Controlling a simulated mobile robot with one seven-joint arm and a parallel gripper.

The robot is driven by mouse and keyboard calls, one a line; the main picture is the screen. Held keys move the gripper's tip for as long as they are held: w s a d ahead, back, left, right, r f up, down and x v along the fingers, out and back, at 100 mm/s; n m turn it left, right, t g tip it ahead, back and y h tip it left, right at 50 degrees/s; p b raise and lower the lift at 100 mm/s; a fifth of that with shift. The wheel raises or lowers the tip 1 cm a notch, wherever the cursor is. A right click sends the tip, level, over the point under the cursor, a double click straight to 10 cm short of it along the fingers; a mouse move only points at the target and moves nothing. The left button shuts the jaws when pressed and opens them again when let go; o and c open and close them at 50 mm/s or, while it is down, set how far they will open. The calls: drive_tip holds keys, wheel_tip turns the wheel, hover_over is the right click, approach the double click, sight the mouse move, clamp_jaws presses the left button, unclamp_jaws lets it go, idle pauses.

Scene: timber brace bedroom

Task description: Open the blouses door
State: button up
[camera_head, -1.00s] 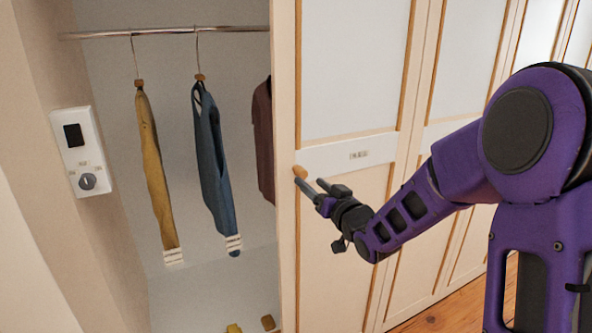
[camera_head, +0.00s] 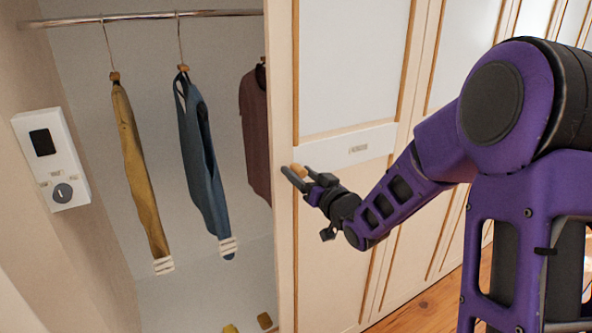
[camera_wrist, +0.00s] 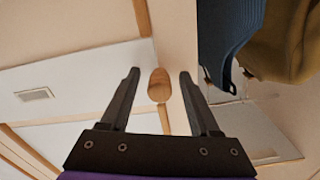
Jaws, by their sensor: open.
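The pale wardrobe door (camera_head: 323,255) has brown trim, a small label (camera_head: 358,149) too small to read, and a round wooden knob (camera_head: 299,170) near its left edge. Left of it the wardrobe stands open. My gripper (camera_head: 294,173) is at the knob, its dark fingers spread. In the wrist view the knob (camera_wrist: 159,85) sits between the open fingertips of my gripper (camera_wrist: 159,77), with a visible gap on each side. Whether the door bears the blouses label cannot be told.
A yellow garment (camera_head: 140,170), a blue one (camera_head: 202,155) and a maroon top (camera_head: 256,130) hang from a rail (camera_head: 140,18). A white wall panel with a dial (camera_head: 50,158) is at left. More door panels (camera_head: 475,40) run right; wooden floor (camera_head: 425,305) shows below.

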idle(0.3)
clamp_jaws()
idle(1.3)
